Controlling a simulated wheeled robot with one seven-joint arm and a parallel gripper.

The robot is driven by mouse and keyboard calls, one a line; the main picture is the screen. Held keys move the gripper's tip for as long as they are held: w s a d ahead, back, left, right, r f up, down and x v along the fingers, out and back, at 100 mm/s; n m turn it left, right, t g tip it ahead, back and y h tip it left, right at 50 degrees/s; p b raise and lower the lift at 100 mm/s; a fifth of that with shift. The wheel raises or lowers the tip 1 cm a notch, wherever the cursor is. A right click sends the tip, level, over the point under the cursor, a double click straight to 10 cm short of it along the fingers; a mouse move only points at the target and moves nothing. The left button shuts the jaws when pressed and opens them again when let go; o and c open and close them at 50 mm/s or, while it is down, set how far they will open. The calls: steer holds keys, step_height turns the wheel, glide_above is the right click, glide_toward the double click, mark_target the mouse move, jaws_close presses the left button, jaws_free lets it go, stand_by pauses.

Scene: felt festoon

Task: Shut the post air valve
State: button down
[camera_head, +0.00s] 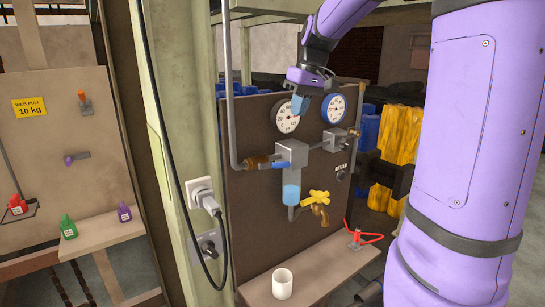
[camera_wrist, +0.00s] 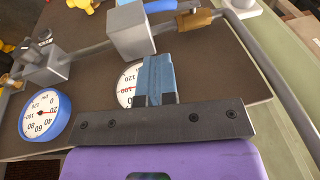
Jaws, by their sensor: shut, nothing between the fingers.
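A brass valve (camera_head: 257,162) with a blue lever (camera_head: 272,166) sits on the grey pipe left of the grey filter block (camera_head: 291,154). The lever lies roughly along the pipe. In the wrist view the brass body (camera_wrist: 197,20) and part of the blue lever (camera_wrist: 168,5) show at the top edge, cut off by the frame. My gripper (camera_head: 299,106) is up in front of the left gauge, above the filter block and apart from the valve. Its blue fingers (camera_wrist: 157,76) are shut together and empty, covering part of that gauge (camera_wrist: 128,85).
The board also carries a blue-rimmed gauge (camera_head: 333,108), a small grey regulator (camera_head: 338,138) and a yellow-handled tap (camera_head: 319,197). A white cup (camera_head: 282,283) and a red-handled item (camera_head: 362,237) stand on the bench below. A green post with a hanging cable (camera_head: 165,120) stands left of the board.

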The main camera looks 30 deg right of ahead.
mark_target(284, 162)
steer(key=shift+a, duration=0.1)
steer(key=x, duration=1.4)
steer(key=shift+f, duration=0.45)
steer(key=shift+r, duration=0.1)
steer(key=shift+d+r, duration=0.2)
steer(key=shift+d, duration=0.05)
steer(key=d+v, duration=0.2)
steer(key=v, duration=1.1)
